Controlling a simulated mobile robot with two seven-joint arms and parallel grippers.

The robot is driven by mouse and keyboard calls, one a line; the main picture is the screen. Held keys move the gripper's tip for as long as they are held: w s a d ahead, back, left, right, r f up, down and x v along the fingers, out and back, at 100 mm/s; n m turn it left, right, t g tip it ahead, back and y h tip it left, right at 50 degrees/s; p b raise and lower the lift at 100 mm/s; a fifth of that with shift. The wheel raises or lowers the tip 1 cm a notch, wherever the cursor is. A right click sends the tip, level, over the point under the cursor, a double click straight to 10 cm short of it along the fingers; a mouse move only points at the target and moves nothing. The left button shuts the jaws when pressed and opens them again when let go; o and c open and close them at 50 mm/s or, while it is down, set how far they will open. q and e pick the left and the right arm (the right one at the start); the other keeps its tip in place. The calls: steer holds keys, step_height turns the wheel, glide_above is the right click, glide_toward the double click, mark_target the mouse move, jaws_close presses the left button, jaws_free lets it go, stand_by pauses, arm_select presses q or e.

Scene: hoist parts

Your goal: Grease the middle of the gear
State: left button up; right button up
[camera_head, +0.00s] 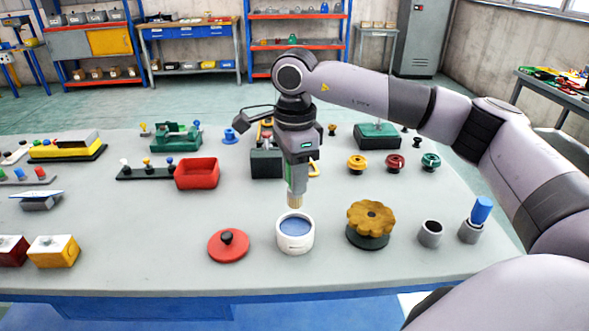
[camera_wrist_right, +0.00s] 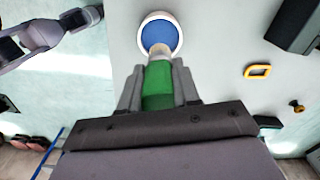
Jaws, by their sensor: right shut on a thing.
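My right gripper (camera_head: 296,160) is shut on a brush with a green handle (camera_wrist_right: 158,82) and pale bristles (camera_head: 295,200). The brush points down, its tip just above the back rim of a white pot (camera_head: 295,245) holding blue grease (camera_head: 295,226). In the right wrist view the bristles overlap the pot's edge; whether they touch the grease I cannot tell. The golden-brown gear (camera_head: 371,217) lies on a dark green base (camera_head: 368,240) to the right of the pot, with a small hole in its middle. My left gripper does not show.
A red lid with a black knob (camera_head: 228,245) lies left of the pot. Two grey cups (camera_head: 430,236) stand right of the gear, one holding a blue-topped item (camera_head: 481,210). A red bin (camera_head: 198,174) and a black box (camera_head: 266,163) stand behind.

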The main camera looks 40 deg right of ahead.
mark_target(296, 203)
steer(key=shift+f+b, duration=1.95)
steer(key=shift+f, duration=0.9)
steer(key=shift+f+b, duration=0.4)
steer(key=shift+f, duration=0.2)
steer(key=shift+r, duration=0.1)
steer(key=shift+r+p, duration=2.55)
steer(key=shift+r, duration=0.95)
steer(key=shift+f, duration=0.1)
